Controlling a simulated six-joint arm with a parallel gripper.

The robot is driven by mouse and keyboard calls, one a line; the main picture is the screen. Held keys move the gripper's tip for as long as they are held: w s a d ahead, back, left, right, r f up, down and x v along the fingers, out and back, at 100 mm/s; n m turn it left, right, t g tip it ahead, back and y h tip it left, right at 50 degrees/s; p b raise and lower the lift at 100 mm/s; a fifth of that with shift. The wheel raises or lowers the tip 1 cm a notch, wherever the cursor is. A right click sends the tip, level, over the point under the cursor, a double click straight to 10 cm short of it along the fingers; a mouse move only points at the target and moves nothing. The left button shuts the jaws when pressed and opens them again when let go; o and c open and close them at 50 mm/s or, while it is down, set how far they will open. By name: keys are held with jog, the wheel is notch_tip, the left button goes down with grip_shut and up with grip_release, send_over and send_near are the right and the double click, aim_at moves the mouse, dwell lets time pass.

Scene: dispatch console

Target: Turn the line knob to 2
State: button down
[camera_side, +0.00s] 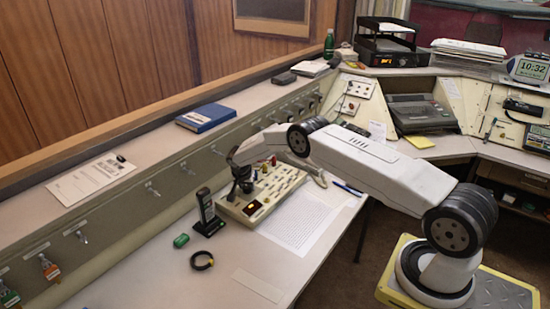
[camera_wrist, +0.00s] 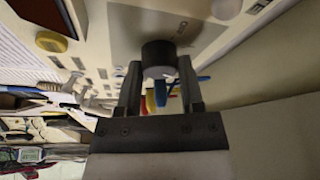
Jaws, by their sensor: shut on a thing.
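The cream console panel (camera_side: 290,186) stands on the desk, with rows of keys, coloured levers and a small red-lit display. In the wrist view its face (camera_wrist: 112,25) fills the upper middle. The line knob (camera_wrist: 158,52) is a dark, round knob on that face. My gripper (camera_wrist: 160,80) is shut on this knob, one finger on each side. In the side view my gripper (camera_side: 243,182) reaches down onto the panel's left part and hides the knob. The marks around the knob are too small and blurred to read, so its setting cannot be told.
A handheld radio (camera_side: 207,212) stands upright just left of the panel. A green item (camera_side: 181,240) and a black ring (camera_side: 202,261) lie nearby. Coloured levers (camera_wrist: 158,92) sit close beyond the knob. A printed sheet (camera_side: 308,222) lies in front, with bare desk toward the front edge.

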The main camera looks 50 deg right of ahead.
aim_at(244, 198)
jog(key=shift+m, duration=0.3)
jog(key=shift+c, duration=1.1)
grip_release()
jog(key=shift+r, duration=0.1)
jog(key=shift+v, duration=3.05)
jog(key=shift+a+r, duration=0.3)
jog(key=shift+r, duration=0.4)
jog(key=shift+r, duration=0.1)
